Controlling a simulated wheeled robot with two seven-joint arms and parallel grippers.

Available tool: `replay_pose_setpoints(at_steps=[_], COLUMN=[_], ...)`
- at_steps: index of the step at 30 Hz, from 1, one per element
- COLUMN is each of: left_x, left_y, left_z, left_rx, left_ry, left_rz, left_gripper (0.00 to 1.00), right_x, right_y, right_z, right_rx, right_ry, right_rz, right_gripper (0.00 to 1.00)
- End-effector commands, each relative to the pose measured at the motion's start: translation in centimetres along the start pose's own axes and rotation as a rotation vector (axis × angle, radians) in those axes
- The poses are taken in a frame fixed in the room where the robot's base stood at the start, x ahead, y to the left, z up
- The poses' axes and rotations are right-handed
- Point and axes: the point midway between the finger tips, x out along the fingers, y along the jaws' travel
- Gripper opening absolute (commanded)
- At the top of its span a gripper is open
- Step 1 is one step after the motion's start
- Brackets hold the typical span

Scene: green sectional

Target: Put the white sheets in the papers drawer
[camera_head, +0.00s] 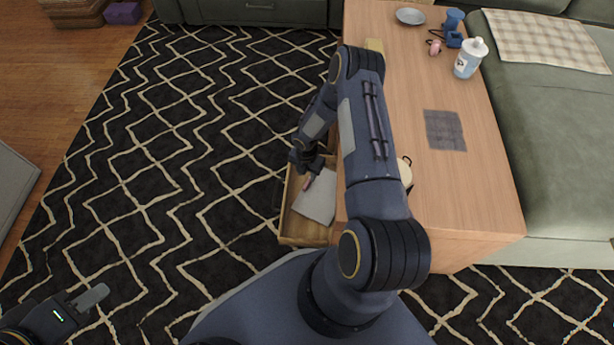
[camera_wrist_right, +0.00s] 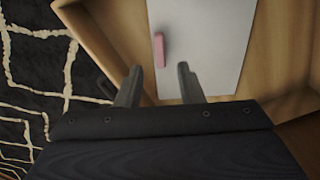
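White sheets (camera_head: 318,200) lie in an open wooden drawer (camera_head: 303,240) at the left side of the table. They also show in the right wrist view (camera_wrist_right: 215,50), flat on the drawer floor with a small pink bar (camera_wrist_right: 159,50) on or above them. My right gripper (camera_head: 307,177) is over the drawer. In the right wrist view its two fingers (camera_wrist_right: 156,84) stand apart, with nothing seen between them, pointing at the sheets. My left gripper (camera_head: 88,298) is low at the far left over the rug; its opening is unclear. No drawer label is visible.
The wooden table (camera_head: 480,190) bears a grey square (camera_head: 444,130), a bottle (camera_head: 469,60), a plate (camera_head: 410,16), a blue item (camera_head: 453,20) and a partly hidden round beige item (camera_head: 404,172). A green sofa (camera_head: 560,150) is at right. The patterned rug (camera_head: 180,150) is clear.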

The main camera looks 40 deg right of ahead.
Motion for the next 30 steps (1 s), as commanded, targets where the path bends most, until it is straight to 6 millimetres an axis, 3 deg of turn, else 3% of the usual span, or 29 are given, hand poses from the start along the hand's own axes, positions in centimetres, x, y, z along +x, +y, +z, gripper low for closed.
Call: replay_pose_setpoints(at_steps=[1, 3, 13, 16, 23, 30], left_x=[-0.7, -1.1, -1.9, -1.9, -1.9, -1.9], left_y=[0.3, 0.5, 0.9, 0.9, 0.8, 0.8], left_z=[-0.4, -0.6, -1.0, -0.9, -0.9, -0.9], left_rx=[0.000, 0.000, 0.000, 0.000, 0.000, 0.000], left_ry=[0.000, 0.000, 0.000, 0.000, 0.000, 0.000], left_rz=[0.000, 0.000, 0.000, 0.000, 0.000, 0.000], left_gripper=[0.36, 0.36, 0.36, 0.36, 0.36, 0.36], right_x=[-1.7, -3.0, -6.8, -9.6, -21.0, -32.2], right_y=[0.1, 0.1, 0.2, 0.5, 0.5, -1.4], right_z=[0.1, 0.0, 0.2, 0.9, 1.6, -1.0], right_rx=[0.000, 0.000, 0.021, 0.101, 0.488, 0.919], right_ry=[-0.001, -0.001, -0.006, -0.021, -0.050, -0.012], right_rz=[0.002, 0.002, 0.004, 0.016, 0.081, 0.175], right_gripper=[0.34, 0.34, 0.34, 0.34, 0.34, 0.34])
